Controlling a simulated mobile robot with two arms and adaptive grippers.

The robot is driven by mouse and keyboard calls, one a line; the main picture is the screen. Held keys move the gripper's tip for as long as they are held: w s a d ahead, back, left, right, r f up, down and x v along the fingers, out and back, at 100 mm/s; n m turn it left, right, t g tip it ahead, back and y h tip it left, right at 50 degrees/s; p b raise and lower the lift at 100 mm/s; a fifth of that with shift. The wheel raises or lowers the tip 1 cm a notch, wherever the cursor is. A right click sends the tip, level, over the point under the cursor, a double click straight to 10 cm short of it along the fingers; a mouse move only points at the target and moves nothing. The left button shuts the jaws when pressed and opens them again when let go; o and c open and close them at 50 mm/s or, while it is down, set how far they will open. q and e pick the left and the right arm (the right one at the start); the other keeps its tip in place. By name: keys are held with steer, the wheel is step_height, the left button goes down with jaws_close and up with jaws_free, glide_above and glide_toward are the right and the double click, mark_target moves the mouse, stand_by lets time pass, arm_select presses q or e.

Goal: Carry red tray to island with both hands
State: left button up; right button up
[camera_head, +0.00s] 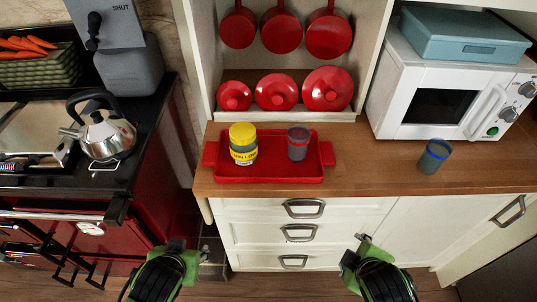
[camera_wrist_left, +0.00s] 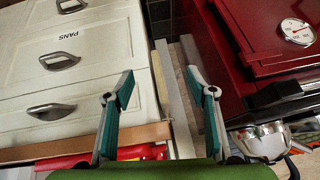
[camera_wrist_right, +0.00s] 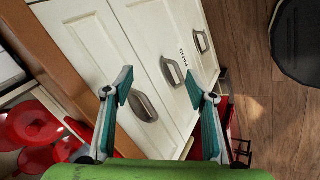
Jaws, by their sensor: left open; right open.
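The red tray (camera_head: 275,174) lies flat on the wooden counter, with a handle at its left and right ends. A yellow-lidded jar (camera_head: 243,143) and a grey cup with a red rim (camera_head: 298,144) stand on it. My left gripper (camera_head: 178,246) is in front of the counter, below and left of the tray, apart from it; the left wrist view shows its fingers (camera_wrist_left: 160,100) spread and empty. My right gripper (camera_head: 354,250) is in front of the drawers, below and right of the tray; the right wrist view shows its fingers (camera_wrist_right: 165,97) spread and empty.
A cup with a blue rim (camera_head: 434,157) stands on the counter (camera_head: 370,165) right of the tray, before the white microwave (camera_head: 445,95). Red lidded pots (camera_head: 276,92) sit behind the tray. A red stove with a steel kettle (camera_head: 103,132) is at the left. The island is not identifiable.

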mark_target(212, 149)
arm_select(q)
steer(key=w+d+r+t+h, duration=0.1)
steer(key=w+d+r+t, duration=0.3)
steer(key=w+r+t, duration=0.4)
steer(key=shift+w+r+n, duration=0.4)
steer(key=shift+w+r, duration=1.25)
steer(key=shift+r, duration=0.95)
arm_select(e)
steer(key=w+a+r+n+t, duration=0.2)
steer(key=w+r+n+t, duration=0.2)
steer(key=n, duration=0.8)
steer(key=w+a+r+n+t+y, duration=0.1)
steer(key=w+a+r+n+t, duration=0.2)
steer(key=w+r+n, duration=0.5)
steer(key=shift+r+n+t, duration=0.5)
steer(key=shift+r+n, duration=0.4)
steer(key=shift+n, duration=1.2)
steer(key=shift+d, duration=0.1)
arm_select(q)
steer(key=x, duration=1.3)
steer(key=shift+w+d+f, duration=0.15)
steer(key=shift+w, duration=0.25)
arm_select(e)
steer(key=x, duration=1.3)
steer(key=shift+w+f, duration=0.2)
steer(key=shift+w, duration=0.15)
